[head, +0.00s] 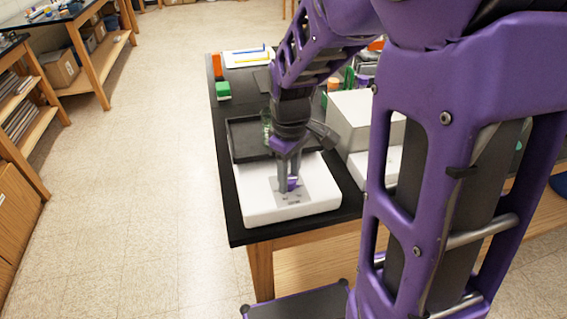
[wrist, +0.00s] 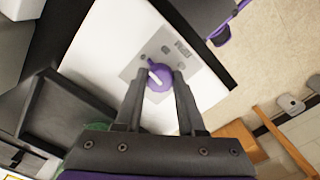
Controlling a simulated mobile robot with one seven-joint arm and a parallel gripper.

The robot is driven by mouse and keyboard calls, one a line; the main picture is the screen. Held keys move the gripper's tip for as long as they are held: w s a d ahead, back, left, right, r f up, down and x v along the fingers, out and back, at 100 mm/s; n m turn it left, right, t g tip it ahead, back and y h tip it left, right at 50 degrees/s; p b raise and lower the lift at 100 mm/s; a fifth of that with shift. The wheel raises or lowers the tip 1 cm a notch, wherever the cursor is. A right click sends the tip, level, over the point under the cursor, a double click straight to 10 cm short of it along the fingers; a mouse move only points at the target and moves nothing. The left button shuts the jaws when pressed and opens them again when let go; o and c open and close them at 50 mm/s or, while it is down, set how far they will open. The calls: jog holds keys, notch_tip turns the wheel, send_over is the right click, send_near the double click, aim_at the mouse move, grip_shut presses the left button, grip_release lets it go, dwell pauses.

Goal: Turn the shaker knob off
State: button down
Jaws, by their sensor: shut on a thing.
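The shaker (head: 318,208) is a white block with a black tray top, standing at the near end of the black bench. Its grey control panel (head: 308,192) carries a purple knob (head: 293,183). The wrist view shows both fingers of my gripper (wrist: 157,80) at the knob's sides. The fingers hide part of the knob's rim.
The shaker's black tray (head: 240,140) lies behind the panel, with a green item partly hidden by my gripper. A grey-white box (head: 366,120) stands close on the right. A green item (head: 222,90) and a white tray (head: 248,57) lie farther back. The floor at left is open.

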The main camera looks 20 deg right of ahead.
jog(key=shift+n, duration=0.6)
jog(key=c, duration=0.5)
grip_release()
jog(key=shift+r, duration=0.1)
notch_tip(320, 180, up, 17)
jog(key=p, duration=0.2)
jog(key=shift+p, duration=0.35)
jog(key=shift+r, duration=0.1)
